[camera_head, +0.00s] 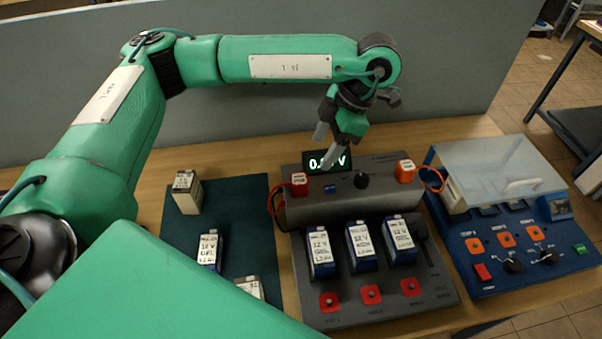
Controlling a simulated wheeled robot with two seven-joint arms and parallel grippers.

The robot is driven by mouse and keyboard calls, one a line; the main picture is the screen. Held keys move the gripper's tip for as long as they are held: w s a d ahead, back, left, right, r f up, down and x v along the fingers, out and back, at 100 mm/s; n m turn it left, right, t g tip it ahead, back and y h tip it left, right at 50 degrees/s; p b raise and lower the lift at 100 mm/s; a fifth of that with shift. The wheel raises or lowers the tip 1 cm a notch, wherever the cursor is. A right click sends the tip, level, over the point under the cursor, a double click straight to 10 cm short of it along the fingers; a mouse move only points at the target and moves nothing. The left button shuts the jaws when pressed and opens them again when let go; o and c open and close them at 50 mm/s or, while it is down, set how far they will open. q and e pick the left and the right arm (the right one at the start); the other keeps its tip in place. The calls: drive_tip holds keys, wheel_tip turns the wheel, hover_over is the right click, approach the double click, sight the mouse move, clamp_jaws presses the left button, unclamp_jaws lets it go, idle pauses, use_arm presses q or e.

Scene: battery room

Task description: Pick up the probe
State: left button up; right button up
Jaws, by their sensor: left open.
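A red probe (299,184) sits at the back left of the grey tester (338,209), with a red cable looping down its left side. An orange probe (405,171) sits at the tester's back right, with an orange cable loop beside it. Both carry small white labels. My left gripper (325,147) reaches in from above and hangs over the tester's back edge, in front of the lit display (326,162). It is open with nothing between its fingers. It is above and right of the red probe, apart from it. My right gripper is not in view.
Blue-and-white batteries (319,252) stand in the tester, behind red buttons (371,294). Several batteries (187,192) stand on a dark mat (240,190) at left. A blue machine with a clear lid (500,165) stands at right. A grey partition (240,110) rises behind the table.

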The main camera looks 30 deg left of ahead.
sight(301, 178)
use_arm(q)
drive_tip(key=x, duration=0.7)
drive_tip(key=shift+s+a+f+p, duration=0.1)
drive_tip(key=shift+p, duration=0.25)
drive_tip(key=shift+a+p+x, duration=0.15)
drive_tip(key=shift+p+x, duration=0.25)
drive_tip(key=shift+x, duration=0.7)
drive_tip(key=shift+a+p+x, duration=0.15)
drive_tip(key=shift+p+x, duration=0.2)
drive_tip(key=shift+x, duration=0.7)
drive_tip(key=shift+a+f, duration=0.1)
drive_tip(key=shift+f, duration=0.3)
drive_tip(key=shift+c, duration=0.2)
drive_tip(key=c, duration=1)
